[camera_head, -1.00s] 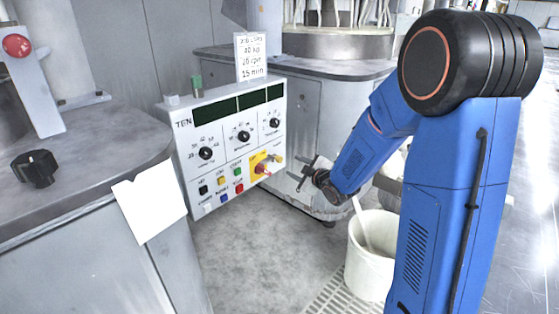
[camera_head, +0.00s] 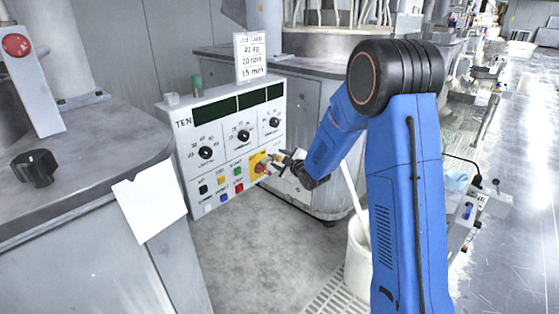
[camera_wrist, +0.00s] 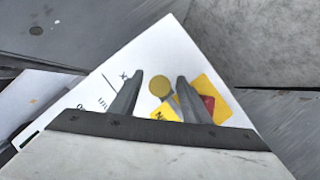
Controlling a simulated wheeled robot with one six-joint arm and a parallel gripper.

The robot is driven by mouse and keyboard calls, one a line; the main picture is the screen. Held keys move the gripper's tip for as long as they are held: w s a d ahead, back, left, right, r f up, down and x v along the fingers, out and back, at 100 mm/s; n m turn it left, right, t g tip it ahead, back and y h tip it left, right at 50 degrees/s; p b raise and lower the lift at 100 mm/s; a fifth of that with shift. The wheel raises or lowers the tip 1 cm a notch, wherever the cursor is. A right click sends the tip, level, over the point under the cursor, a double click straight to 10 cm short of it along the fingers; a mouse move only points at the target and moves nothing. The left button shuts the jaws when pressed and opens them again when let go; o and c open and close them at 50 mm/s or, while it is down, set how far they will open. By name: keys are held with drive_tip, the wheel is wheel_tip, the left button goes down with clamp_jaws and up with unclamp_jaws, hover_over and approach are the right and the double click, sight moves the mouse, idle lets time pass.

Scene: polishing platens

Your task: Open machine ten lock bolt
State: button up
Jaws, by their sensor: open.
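The control panel marked TEN (camera_head: 228,150) is white, with dark displays, dials and coloured buttons. Low on its right is a yellow plate (camera_head: 257,160) with a red knob (camera_head: 261,168); the plate (camera_wrist: 222,98) and red knob (camera_wrist: 208,103) also show in the wrist view. A round brass-yellow knob end (camera_wrist: 160,86), apparently the lock bolt, appears between my fingers in the wrist view. My gripper (camera_head: 281,160) is open in front of the panel's lower right. In the wrist view my gripper (camera_wrist: 160,78) straddles the knob end without visible contact. The bolt's shaft is hidden.
A grey bench with a black knob (camera_head: 34,168) and a hanging paper (camera_head: 149,205) stands at left. A sign (camera_head: 250,56) stands on top of the panel. A white bucket (camera_head: 358,262) stands on the floor close to my arm. Open floor lies at far right.

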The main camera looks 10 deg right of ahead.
clamp_jaws()
drive_tip(key=shift+w+d, duration=0.7)
drive_tip(key=shift+d, duration=0.2)
drive_tip(key=shift+w+d, duration=0.65)
drive_tip(key=shift+d, duration=0.2)
unclamp_jaws()
drive_tip(key=shift+d, duration=0.1)
drive_tip(key=v, duration=1.7)
drive_tip(key=shift+s, duration=0.15)
